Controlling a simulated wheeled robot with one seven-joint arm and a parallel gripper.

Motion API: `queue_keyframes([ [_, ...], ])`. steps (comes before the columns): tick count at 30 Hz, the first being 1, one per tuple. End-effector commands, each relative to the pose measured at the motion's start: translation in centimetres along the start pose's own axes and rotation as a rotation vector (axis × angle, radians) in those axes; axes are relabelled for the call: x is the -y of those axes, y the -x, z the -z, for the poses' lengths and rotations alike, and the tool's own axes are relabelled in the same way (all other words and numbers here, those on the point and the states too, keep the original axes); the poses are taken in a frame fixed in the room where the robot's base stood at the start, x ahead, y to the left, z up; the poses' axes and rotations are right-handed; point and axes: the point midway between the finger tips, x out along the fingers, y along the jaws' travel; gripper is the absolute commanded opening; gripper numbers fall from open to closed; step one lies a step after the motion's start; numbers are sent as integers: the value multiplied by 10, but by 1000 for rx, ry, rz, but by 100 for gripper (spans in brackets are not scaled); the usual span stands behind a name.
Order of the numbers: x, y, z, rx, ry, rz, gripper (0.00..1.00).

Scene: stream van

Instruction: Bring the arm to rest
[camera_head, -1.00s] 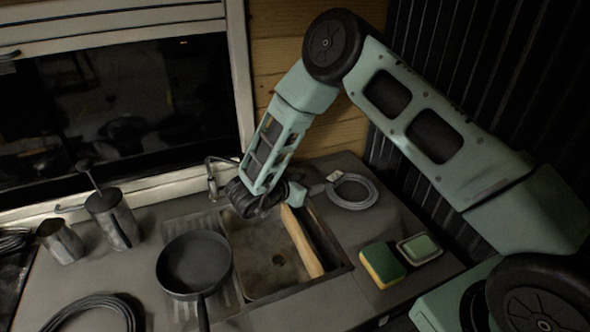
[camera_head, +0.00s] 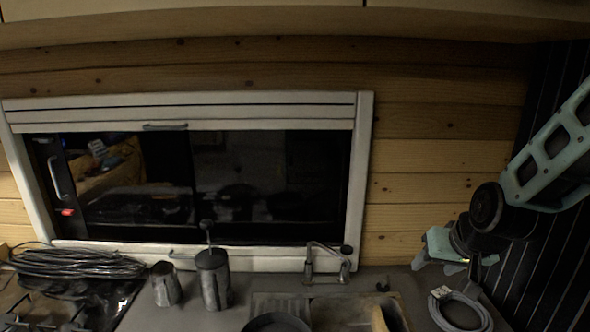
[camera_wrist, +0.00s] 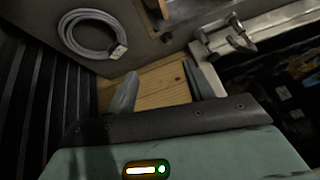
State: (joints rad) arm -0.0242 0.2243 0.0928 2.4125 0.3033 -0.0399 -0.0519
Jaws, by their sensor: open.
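My gripper (camera_head: 452,266) is held up at the right in the head view, in front of the plank wall and above the right end of the counter (camera_head: 500,310). In the wrist view my gripper (camera_wrist: 162,84) shows two grey fingers spread apart, with only the wood wall (camera_wrist: 165,72) seen between them. It holds nothing. My arm reaches in from the right edge of the head view, bent at a dark joint.
A coiled grey cable (camera_head: 460,311) lies on the counter below my gripper. The tap (camera_head: 328,262), the sink (camera_head: 345,315), a pan (camera_head: 276,322), a grey pitcher (camera_head: 213,280) and a mug (camera_head: 166,284) stand further left. A white-framed window (camera_head: 365,180) is behind. A dark ribbed wall (camera_head: 545,255) is close at right.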

Motion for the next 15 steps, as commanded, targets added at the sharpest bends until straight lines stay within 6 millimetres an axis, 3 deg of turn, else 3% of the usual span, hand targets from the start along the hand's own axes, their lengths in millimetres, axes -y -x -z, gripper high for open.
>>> queue_keyframes([
  [3,-23,32,-36,123,71,-27,53],
  [9,-60,75,-90,301,151,-92,53],
  [15,13,73,-132,384,365,4,53],
])
